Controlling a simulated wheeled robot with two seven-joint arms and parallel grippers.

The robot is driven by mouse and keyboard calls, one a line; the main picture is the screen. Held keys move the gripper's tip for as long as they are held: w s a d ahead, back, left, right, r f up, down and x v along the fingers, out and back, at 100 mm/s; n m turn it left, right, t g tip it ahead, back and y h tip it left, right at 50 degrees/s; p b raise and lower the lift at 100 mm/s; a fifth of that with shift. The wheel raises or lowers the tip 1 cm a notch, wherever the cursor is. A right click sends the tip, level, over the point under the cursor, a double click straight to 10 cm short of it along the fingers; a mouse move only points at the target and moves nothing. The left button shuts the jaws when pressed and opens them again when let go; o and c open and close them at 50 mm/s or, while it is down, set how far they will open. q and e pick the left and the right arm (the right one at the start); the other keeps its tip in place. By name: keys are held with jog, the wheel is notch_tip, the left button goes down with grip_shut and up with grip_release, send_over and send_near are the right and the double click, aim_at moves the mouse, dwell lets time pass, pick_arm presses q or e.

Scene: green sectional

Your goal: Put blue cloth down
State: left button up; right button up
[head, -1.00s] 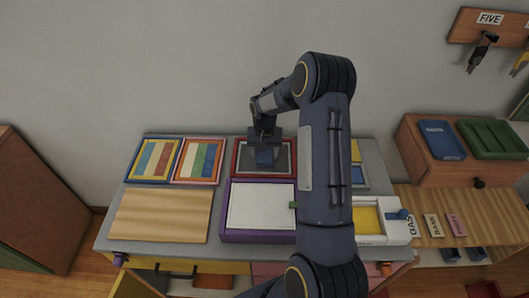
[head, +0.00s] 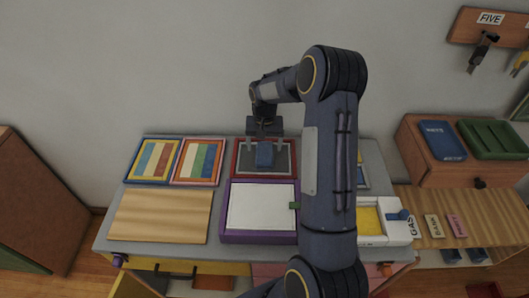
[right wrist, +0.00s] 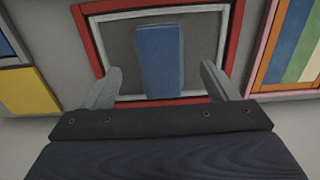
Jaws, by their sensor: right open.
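The blue cloth (head: 264,155) is a small blue block-like piece on the dark grey panel of the red-framed tray (head: 237,170) at the back of the table. In the right wrist view the cloth (right wrist: 160,60) lies on the grey panel inside the red frame (right wrist: 86,38). My right gripper (head: 264,142) is above the cloth. Its two fingers are spread, one on each side of the cloth with gaps between, and it holds nothing. My left gripper does not show.
A purple-framed white board (head: 261,207) sits in front of the red tray. Two striped frames (head: 154,160) and a wooden board (head: 160,215) lie to the left. A white box with yellow (head: 370,220) is at the right. The wall is close behind.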

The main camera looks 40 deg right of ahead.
aim_at(264, 156)
jog(key=s+a+r+n+t+y, duration=0.1)
jog(key=s+a+r, duration=0.2)
jog(key=r, duration=0.5)
jog(key=s+a+r+n+t, duration=0.1)
jog(key=s+a+r, duration=0.2)
jog(key=r, duration=0.4)
jog(key=s+a+n+t+y, duration=0.1)
jog(key=s+a+n, duration=0.1)
jog(key=s+a, duration=0.5)
jog(key=s+a+r+n+t+y, duration=0.1)
jog(key=s+a+n+t, duration=0.1)
jog(key=s+a, duration=0.5)
jog(key=s, duration=0.5)
jog(key=shift+s+a+r+t+y, duration=0.25)
jog(key=shift+s+a+t+y, duration=0.05)
jog(key=shift+s+a+y, duration=0.1)
